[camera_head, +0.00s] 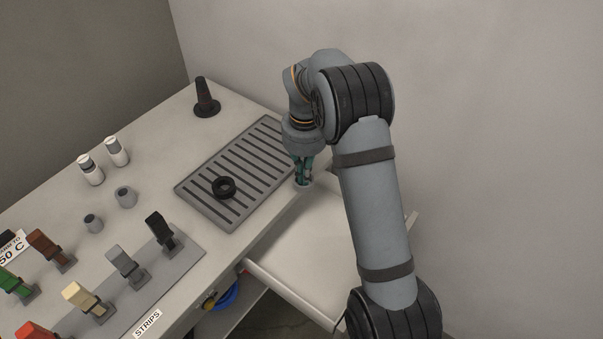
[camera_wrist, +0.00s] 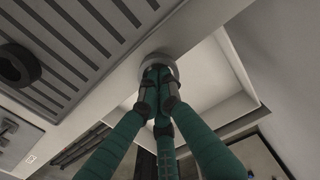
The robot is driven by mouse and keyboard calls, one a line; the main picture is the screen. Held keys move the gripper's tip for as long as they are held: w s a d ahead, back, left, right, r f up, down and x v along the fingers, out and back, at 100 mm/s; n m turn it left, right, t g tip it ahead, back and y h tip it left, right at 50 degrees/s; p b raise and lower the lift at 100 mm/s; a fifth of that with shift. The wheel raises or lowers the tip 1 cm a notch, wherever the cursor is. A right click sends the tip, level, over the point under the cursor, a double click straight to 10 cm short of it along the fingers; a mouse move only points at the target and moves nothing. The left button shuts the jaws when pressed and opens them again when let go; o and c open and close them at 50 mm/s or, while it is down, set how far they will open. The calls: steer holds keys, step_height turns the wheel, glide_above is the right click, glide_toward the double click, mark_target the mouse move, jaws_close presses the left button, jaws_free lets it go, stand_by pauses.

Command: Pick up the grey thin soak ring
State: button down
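The grey thin ring (camera_head: 303,185) is at my fingertips, over the front edge of the counter beside the open drawer. In the wrist view the pale grey ring (camera_wrist: 157,57) shows at the ends of the fingers, partly hidden by them. My gripper (camera_head: 303,177) points down, its green fingers drawn close together on the ring. In the wrist view the gripper (camera_wrist: 159,80) overlaps the ring's near side; the exact contact is hidden. A thicker black ring (camera_head: 223,187) lies on the slotted grey tray (camera_head: 187,190), apart from my gripper.
The open white drawer (camera_head: 310,235) lies below and right of the counter. A black cone-shaped stand (camera_head: 206,98), white bottles (camera_head: 90,169) and small grey cups (camera_head: 125,197) stand on the counter. Coloured strip samples (camera_head: 125,264) fill the lower left. The wall is behind my arm.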

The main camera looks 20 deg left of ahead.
steer(key=c, duration=2.5)
jaws_free()
step_height(320, 180, up, 9)
steer(key=p, duration=0.5)
steer(key=shift+r+p, duration=0.1)
steer(key=shift+p, duration=0.25)
steer(key=shift+o, duration=1.4)
steer(key=shift+r, duration=0.2)
steer(key=o, duration=1)
steer(key=shift+w+d, duration=0.1)
